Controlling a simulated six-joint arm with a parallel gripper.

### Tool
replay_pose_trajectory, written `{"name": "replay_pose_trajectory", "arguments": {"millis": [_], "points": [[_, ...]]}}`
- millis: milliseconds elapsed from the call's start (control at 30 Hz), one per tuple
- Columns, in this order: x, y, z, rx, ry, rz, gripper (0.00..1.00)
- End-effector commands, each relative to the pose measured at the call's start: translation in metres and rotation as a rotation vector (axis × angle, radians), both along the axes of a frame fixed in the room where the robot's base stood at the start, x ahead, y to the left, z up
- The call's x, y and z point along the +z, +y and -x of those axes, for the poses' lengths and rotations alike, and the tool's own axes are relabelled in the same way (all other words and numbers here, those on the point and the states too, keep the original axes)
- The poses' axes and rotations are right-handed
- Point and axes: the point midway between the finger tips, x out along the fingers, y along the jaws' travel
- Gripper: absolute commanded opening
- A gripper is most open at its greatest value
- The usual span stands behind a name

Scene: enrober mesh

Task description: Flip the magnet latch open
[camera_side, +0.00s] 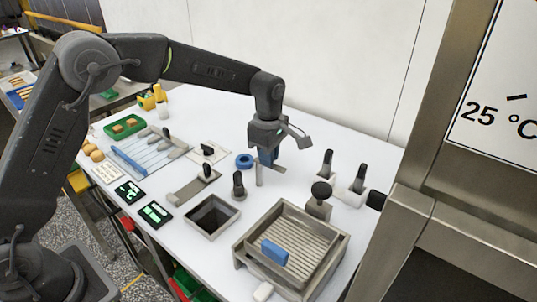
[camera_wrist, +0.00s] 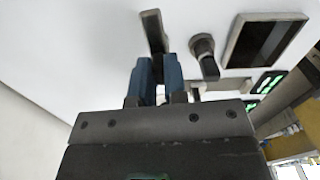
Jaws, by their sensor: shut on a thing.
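My gripper (camera_side: 268,160) points down over the white table, with blue fingers. The bar (camera_side: 259,174) shows in the side view as a thin upright strip at the fingers, near the tabletop. Its gripped end is hidden between the fingers. I cannot tell for certain which fitting is the magnet latch. A black-topped knob (camera_side: 238,184) stands just left of the bar, apart from it, and shows in the wrist view (camera_wrist: 205,55).
A metal tray with a mesh (camera_side: 335,238) holds a blue block (camera_side: 274,252) at front right. A square well (camera_side: 212,232) lies front left. Black-handled fittings (camera_side: 327,162) stand to the right. A wire rack (camera_side: 140,150) is farther left.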

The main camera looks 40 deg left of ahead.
Motion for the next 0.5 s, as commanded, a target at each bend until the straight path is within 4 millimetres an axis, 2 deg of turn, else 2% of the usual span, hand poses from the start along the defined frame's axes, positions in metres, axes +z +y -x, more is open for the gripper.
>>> {"name": "replay_pose_trajectory", "arguments": {"millis": [100, 133, 200, 400, 500], "points": [[0.0015, 0.0002, -0.001, 0.005, -0.004, 0.002, 0.0], [0.0015, 0.0002, -0.001, 0.005, -0.004, 0.002, 0.14], [0.0015, 0.0002, -0.001, 0.005, -0.005, 0.001, 0.2], [0.0008, 0.0003, -0.0006, 0.003, -0.003, 0.001, 0.38], [0.0005, 0.0002, -0.0004, 0.002, -0.002, 0.001, 0.38]]}}
